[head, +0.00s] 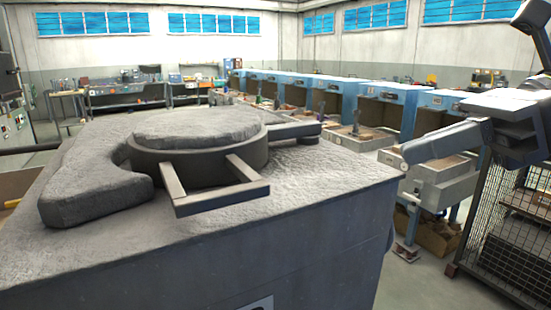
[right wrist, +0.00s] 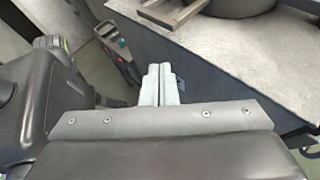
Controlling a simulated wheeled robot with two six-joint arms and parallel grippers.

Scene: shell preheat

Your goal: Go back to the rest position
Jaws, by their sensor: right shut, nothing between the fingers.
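My right gripper (head: 410,157) is at the right of the head view, beside the grey furnace (head: 290,260) and clear of it, pointing left. In the right wrist view its two pale fingers (right wrist: 155,84) are pressed together with nothing between them. The furnace has a rough grey top with a round lid (head: 195,127) in a dark ring. A square metal handle frame (head: 225,200) sticks out from the ring towards the front. My left gripper is not in view.
A wire mesh cage (head: 505,225) stands at the right, below my right arm. A row of blue machines (head: 388,105) runs along the back right. Workbenches (head: 125,95) stand at the far wall. Open floor shows between the furnace and the cage.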

